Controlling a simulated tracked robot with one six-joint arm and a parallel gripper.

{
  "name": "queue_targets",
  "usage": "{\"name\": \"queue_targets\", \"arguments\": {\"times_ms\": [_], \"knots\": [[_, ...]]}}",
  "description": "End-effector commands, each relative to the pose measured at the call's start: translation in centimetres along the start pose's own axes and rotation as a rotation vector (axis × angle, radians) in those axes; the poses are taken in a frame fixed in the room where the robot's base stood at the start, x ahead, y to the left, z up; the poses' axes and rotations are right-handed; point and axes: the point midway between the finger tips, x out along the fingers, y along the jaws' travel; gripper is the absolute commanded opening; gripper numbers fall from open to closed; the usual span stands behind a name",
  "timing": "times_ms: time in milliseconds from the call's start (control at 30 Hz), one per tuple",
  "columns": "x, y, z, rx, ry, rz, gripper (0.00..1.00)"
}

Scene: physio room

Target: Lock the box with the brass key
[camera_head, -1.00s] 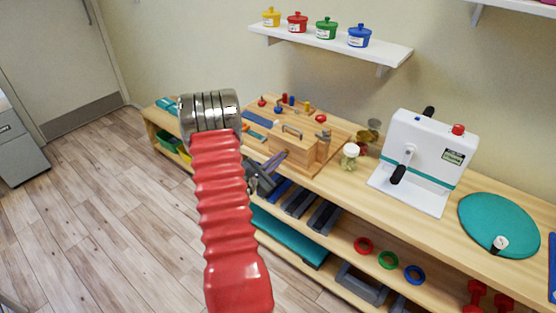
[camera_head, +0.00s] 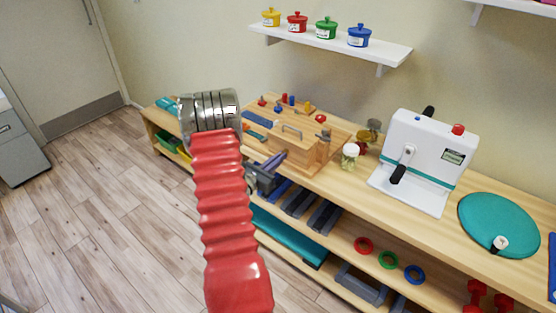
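The wooden box (camera_head: 286,146) sits on the bench top, with a grey handle on its upper side. My gripper (camera_head: 281,156) is at the box's front left face, its dark body low and its purple-grey fingers pointing up to the right at the face. The fingers overlap in this view, so their opening does not show. I cannot make out the brass key or the keyhole; the fingertips and my red arm (camera_head: 225,210) leave little of that area visible.
A wooden board with coloured knobs and pegs (camera_head: 288,103) lies behind the box. A jar with a white lid (camera_head: 349,156) and a white crank device (camera_head: 420,160) stand to its right. The lower shelf holds grey trays and coloured rings (camera_head: 388,260).

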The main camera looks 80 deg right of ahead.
Motion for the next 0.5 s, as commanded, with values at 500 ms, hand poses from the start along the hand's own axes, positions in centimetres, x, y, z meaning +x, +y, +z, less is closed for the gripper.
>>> {"name": "queue_targets", "arguments": {"times_ms": [500], "knots": [[0.00, 0.22, 0.06, 0.002, -0.001, 0.005, 0.23]]}}
